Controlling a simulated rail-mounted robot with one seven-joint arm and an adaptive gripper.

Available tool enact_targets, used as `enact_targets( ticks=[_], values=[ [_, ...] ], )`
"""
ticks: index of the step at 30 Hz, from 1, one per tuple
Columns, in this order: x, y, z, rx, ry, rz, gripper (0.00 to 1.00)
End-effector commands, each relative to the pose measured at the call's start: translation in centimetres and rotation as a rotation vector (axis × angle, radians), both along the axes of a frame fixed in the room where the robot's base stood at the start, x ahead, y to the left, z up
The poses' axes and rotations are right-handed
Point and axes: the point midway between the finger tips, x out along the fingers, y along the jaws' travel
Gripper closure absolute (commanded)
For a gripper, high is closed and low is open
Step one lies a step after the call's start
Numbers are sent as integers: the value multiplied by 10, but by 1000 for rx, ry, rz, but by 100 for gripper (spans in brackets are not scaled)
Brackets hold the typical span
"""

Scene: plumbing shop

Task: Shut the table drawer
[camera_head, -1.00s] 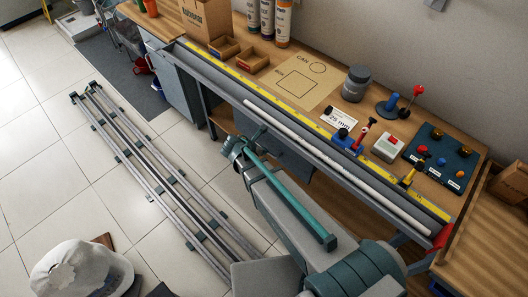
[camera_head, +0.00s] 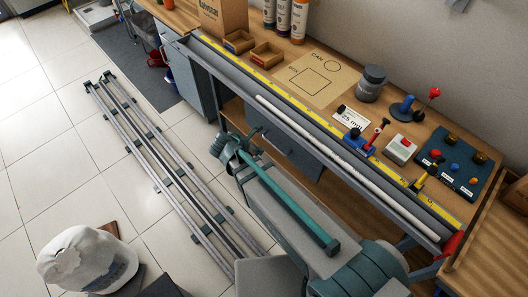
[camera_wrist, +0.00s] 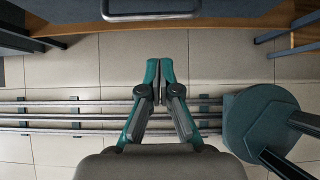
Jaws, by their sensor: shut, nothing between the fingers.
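The table drawer (camera_head: 289,151) has a blue-grey front under the workbench, right of my gripper in the head view. Its inside does not show, and I cannot tell how far out it stands. In the wrist view its metal handle (camera_wrist: 150,16) crosses the top of the picture, cut by the edge. My gripper (camera_wrist: 158,66) is shut and empty, with its two teal fingers together. The fingertips point towards the handle, with a gap of floor showing between them in the picture. In the head view my gripper (camera_head: 230,148) is small, just left of the drawer front.
The workbench (camera_head: 300,53) carries boxes, cans, a long white pipe (camera_head: 320,147) and small tools. Long metal rails (camera_head: 165,170) lie on the tiled floor at left. A white cap (camera_head: 85,260) is at lower left. Tiled floor beside the drawer is open.

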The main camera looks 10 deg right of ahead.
Motion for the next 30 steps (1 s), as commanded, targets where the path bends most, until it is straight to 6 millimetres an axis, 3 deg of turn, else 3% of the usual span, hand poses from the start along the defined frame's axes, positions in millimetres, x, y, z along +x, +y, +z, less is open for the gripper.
enact_targets(
  ticks=[9, 14, 20, 24, 30],
  values=[
    [-15, 18, 28, 1, 0, 1, 100],
    [-17, 23, 25, 1, 0, 4, 100],
    [-15, 40, -20, -3, 4, 30, 100],
    [3, 59, -64, -58, -19, 65, 100],
    [38, 83, -109, -217, -99, 95, 100]
  ],
)
